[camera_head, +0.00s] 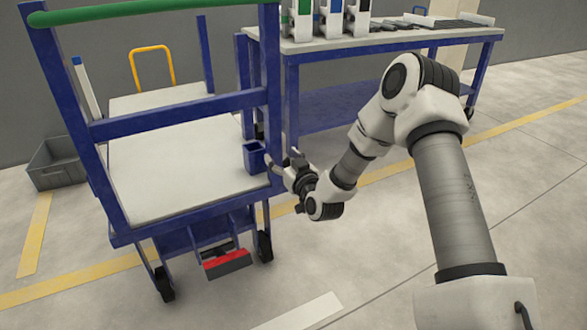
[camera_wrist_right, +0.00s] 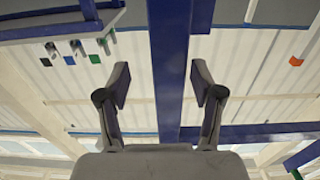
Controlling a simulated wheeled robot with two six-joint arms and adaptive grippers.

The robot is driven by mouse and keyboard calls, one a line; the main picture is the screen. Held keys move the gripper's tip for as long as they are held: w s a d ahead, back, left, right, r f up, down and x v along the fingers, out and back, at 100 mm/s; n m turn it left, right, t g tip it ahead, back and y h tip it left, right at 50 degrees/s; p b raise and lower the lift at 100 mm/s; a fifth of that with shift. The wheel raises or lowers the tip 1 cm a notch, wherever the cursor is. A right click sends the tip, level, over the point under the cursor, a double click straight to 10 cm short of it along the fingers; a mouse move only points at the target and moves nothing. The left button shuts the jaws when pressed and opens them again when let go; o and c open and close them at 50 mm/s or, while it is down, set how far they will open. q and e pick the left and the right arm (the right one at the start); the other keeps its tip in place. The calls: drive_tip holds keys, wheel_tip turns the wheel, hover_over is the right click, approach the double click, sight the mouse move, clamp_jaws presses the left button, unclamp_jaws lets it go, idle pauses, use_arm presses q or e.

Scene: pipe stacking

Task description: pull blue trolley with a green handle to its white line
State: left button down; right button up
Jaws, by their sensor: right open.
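The blue trolley (camera_head: 190,105) with a green handle (camera_head: 140,8) along its top stands at the left in the head view. It has a white deck (camera_head: 180,168) and dark wheels. My right gripper (camera_head: 277,165) is at the trolley's right post, beside a small blue holder (camera_head: 255,157). In the right wrist view my right gripper (camera_wrist_right: 162,84) is open, with one finger on each side of a blue post (camera_wrist_right: 170,60); contact cannot be told. A white line (camera_head: 300,313) lies on the floor at the bottom. My left gripper is not in view.
A blue workbench (camera_head: 400,42) with upright parts stands behind on the right. A yellow-handled cart (camera_head: 153,68) is behind the trolley, and a grey crate (camera_head: 57,168) is at the left. A red-and-grey pedal (camera_head: 227,263) hangs low at the trolley's near side. Floor in front is clear.

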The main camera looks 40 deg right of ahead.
drive_tip(key=v, duration=0.9)
drive_tip(key=shift+s+d, duration=0.1)
